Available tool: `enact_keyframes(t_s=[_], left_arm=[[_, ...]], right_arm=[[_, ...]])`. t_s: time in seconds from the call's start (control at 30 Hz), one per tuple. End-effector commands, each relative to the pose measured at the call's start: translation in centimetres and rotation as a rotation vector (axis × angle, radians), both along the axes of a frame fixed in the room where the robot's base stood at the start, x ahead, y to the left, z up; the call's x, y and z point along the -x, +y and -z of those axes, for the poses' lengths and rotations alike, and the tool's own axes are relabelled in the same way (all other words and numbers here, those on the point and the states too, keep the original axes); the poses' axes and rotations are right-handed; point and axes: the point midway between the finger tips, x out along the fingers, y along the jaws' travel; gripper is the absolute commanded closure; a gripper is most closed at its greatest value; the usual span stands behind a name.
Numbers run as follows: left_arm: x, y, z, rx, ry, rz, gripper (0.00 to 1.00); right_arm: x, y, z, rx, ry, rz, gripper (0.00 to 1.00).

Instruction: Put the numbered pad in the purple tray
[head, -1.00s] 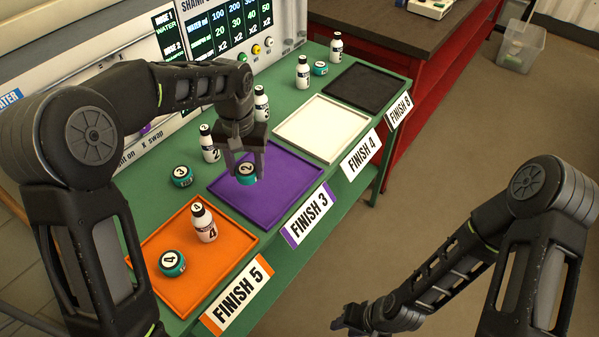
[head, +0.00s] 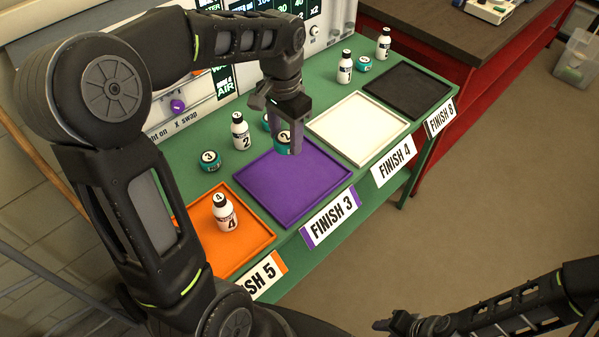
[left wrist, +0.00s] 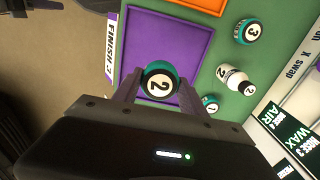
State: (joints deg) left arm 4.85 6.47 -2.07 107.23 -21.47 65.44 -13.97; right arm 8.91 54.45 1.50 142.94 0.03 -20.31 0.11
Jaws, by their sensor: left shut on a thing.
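The teal pad numbered 2 (head: 283,138) is between the fingers of my left gripper (head: 288,143), which is shut on it. In the left wrist view the pad (left wrist: 160,82) shows its number up, with a finger on each side. The purple tray (head: 310,185), labelled FINISH 3, is empty; the pad appears over its back edge in the head view. The tray also shows behind the pad in the left wrist view (left wrist: 165,45). I cannot tell the pad's height above it. My right gripper (head: 384,325) is low at the bottom, away from the table; its jaws are unclear.
Pad 3 (head: 210,160), bottle 2 (head: 240,130) and another teal pad (head: 266,122) stand behind the tray. Left is the orange tray (head: 255,237) with bottle 4 (head: 225,212). The white tray (head: 350,128) and black tray (head: 410,90) on the right are empty.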

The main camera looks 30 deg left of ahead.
Motion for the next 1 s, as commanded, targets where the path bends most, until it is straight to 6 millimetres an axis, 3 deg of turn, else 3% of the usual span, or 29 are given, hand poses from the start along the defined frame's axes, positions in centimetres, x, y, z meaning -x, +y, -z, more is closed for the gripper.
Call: enact_keyframes(t_s=[0.2, 0.67, 1.0], left_arm=[[2.3, 1.1, 2.3, -0.003, 0.0, 0.145, 0.89], [2.6, 1.2, 2.9, -0.004, 0.001, 0.173, 0.89], [2.6, 1.2, 8.2, -0.003, 0.003, 0.172, 0.89]], right_arm=[[-0.1, 0.0, 1.5, -0.002, -0.004, 0.0, 0.64], [-0.2, 0.0, 1.3, -0.002, -0.005, 0.001, 0.64], [-0.2, 0.0, 1.0, -0.002, -0.005, 0.001, 0.64]])
